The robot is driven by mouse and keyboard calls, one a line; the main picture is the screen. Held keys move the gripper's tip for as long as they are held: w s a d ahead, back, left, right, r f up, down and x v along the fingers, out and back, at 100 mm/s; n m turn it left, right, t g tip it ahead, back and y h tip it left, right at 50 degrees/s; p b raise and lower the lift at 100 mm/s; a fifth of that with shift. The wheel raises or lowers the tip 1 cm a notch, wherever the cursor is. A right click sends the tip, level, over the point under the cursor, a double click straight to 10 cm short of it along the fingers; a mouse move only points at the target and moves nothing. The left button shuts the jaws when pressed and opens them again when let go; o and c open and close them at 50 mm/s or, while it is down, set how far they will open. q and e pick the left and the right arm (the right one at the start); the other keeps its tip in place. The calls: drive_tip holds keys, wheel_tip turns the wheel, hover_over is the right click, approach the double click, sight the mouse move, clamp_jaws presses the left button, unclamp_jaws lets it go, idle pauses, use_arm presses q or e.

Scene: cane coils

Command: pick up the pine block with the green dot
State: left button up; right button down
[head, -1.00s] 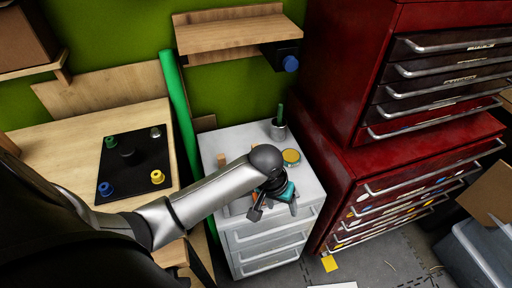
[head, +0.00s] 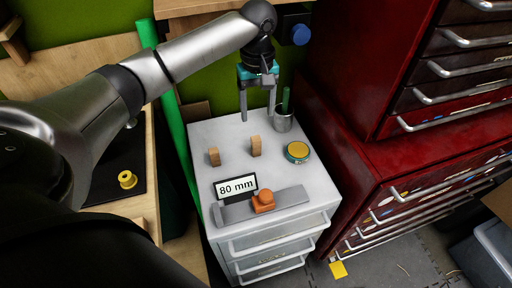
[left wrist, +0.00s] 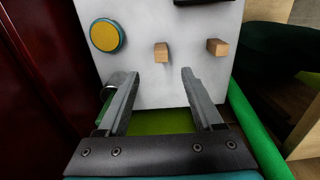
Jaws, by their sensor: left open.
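Two small upright pine blocks stand on the white cabinet top (head: 232,134): a left block (head: 214,156) and a right block (head: 255,146). The left wrist view shows them too, the right block (left wrist: 161,52) near the middle and the left block (left wrist: 217,47) to its right. No green dot shows on either visible face. My left gripper (head: 258,118) is open and empty, fingers pointing down, behind the right block and apart from it. In the left wrist view its fingers (left wrist: 161,73) lie to either side of the line towards that block. My right gripper is out of view.
A yellow-topped round tin (head: 298,151) stands right of the blocks, a grey cup (head: 284,122) behind it. An "80 mm" sign (head: 235,186) and a grey bar with an orange slider (head: 263,201) lie in front. A red tool cabinet (head: 375,165) borders the right.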

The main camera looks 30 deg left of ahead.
use_arm(q)
drive_tip(key=b, duration=0.2)
hover_over(256, 138)
drive_tip(key=f, duration=0.4)
drive_tip(key=shift+s+d+f, duration=0.2)
drive_tip(key=shift+d+f, duration=0.05)
drive_tip(key=shift+f, duration=0.75)
drive_tip(key=shift+f+b, duration=0.45)
drive_tip(key=shift+f, duration=0.55)
drive_tip(key=shift+w+a+f+b, duration=0.15)
drive_tip(key=shift+f+b, duration=0.35)
drive_tip(key=shift+f, duration=0.3)
drive_tip(key=shift+a+f+b, duration=0.15)
drive_tip(key=shift+f+b, duration=0.4)
drive_tip(key=shift+f, duration=0.2)
drive_tip(key=shift+f+b, duration=0.4)
drive_tip(key=shift+f, duration=0.5)
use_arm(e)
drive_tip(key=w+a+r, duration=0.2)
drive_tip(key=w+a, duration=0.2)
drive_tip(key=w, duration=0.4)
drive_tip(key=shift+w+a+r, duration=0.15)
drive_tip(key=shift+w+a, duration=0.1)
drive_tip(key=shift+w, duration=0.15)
use_arm(q)
drive_tip(key=shift+c, duration=0.4)
clamp_jaws()
